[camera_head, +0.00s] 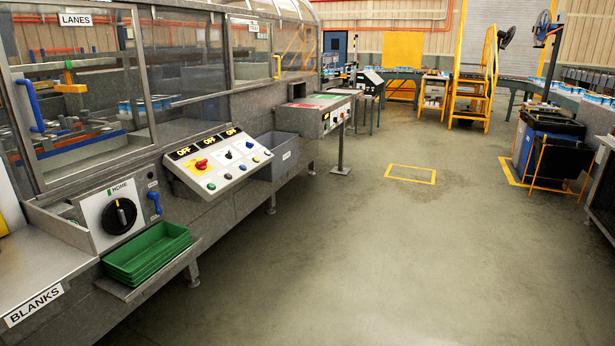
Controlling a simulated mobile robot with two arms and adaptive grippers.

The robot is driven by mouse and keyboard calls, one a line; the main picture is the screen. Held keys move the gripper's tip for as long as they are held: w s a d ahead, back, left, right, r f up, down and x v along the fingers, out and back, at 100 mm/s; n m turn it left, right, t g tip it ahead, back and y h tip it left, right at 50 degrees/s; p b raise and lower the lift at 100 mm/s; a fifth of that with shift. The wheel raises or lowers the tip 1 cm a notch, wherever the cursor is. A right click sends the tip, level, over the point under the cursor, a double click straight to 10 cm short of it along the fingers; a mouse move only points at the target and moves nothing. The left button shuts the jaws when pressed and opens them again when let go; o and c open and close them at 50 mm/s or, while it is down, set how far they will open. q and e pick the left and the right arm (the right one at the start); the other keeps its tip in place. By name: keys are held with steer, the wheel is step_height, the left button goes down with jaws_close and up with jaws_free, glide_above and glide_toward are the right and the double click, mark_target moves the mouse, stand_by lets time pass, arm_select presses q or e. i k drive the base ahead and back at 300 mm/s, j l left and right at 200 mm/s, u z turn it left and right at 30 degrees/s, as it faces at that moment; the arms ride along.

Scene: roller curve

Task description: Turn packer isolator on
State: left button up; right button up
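A sloped control panel (222,174) on the front of the machine carries three black signs that read OFF in yellow. A red rotary switch (201,164) on a yellow plate sits at the panel's left, below the leftmost OFF sign (183,152). Smaller knobs and coloured buttons sit beside it. Nearer, a grey box marked HOME has a large black rotary knob (120,216). Which switch is the packer isolator cannot be read from labels here. Neither of my grippers is in view.
Green trays (147,254) stick out below the HOME box, and a grey bin (277,155) hangs right of the panel. A grey box on a post (341,150) stands beyond. Open floor (340,260) lies right of the machine. Yellow steps (474,85) and dark bins (548,140) stand farther off.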

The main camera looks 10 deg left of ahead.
mark_target(201, 164)
steer(key=i, duration=1.8)
